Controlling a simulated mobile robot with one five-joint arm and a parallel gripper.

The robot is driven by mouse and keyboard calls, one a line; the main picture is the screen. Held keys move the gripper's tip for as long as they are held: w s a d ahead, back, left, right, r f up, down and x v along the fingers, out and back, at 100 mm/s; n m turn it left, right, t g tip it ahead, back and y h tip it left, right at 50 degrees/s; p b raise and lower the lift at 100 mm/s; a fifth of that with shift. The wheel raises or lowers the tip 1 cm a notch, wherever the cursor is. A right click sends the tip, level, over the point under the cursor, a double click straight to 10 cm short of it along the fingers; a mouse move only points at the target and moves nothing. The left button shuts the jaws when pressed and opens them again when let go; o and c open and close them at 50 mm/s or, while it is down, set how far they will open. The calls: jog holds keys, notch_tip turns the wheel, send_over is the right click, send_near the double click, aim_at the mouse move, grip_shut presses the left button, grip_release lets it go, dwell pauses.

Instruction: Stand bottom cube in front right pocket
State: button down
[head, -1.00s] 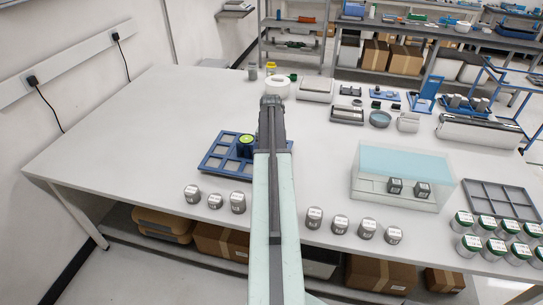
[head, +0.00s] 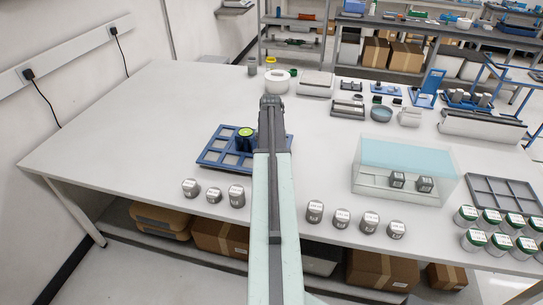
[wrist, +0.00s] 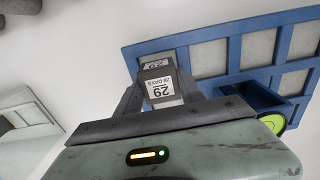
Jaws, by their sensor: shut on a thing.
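My gripper (wrist: 162,92) is shut on a grey cube (wrist: 160,86) with white labels reading "29" and "28 DAYS". In the wrist view the cube overlaps the near left edge of the blue pocket tray (wrist: 234,54); its height above tray or table is unclear. In the head view my gripper (head: 271,104) is seen from behind, and the arm hides the held cube and the right part of the blue tray (head: 207,160). A green-topped dark cylinder (head: 245,133) stands in the tray; it also shows in the wrist view (wrist: 275,122). Other visible pockets look empty.
Several grey cylinders (head: 236,197) stand along the front table edge. A clear box (head: 370,182) at right holds two dark cubes (head: 397,180). A grey tray (head: 478,183) and several green-lidded jars (head: 467,215) are further right. The table (head: 130,125) left of the blue tray is clear.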

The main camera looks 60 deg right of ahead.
jog(key=shift+f, duration=0.15)
jog(key=shift+f+b, duration=0.15)
jog(key=shift+b, duration=0.15)
jog(key=shift+f, duration=0.2)
dwell(0.4)
jog(key=shift+f+b, duration=0.4)
jog(key=shift+b, duration=0.15)
jog(key=shift+f, duration=0.1)
dwell(0.4)
jog(key=c, duration=0.6)
grip_release()
jog(key=shift+c, duration=0.2)
notch_tip(320, 180, up, 5)
jog(key=p, duration=0.5)
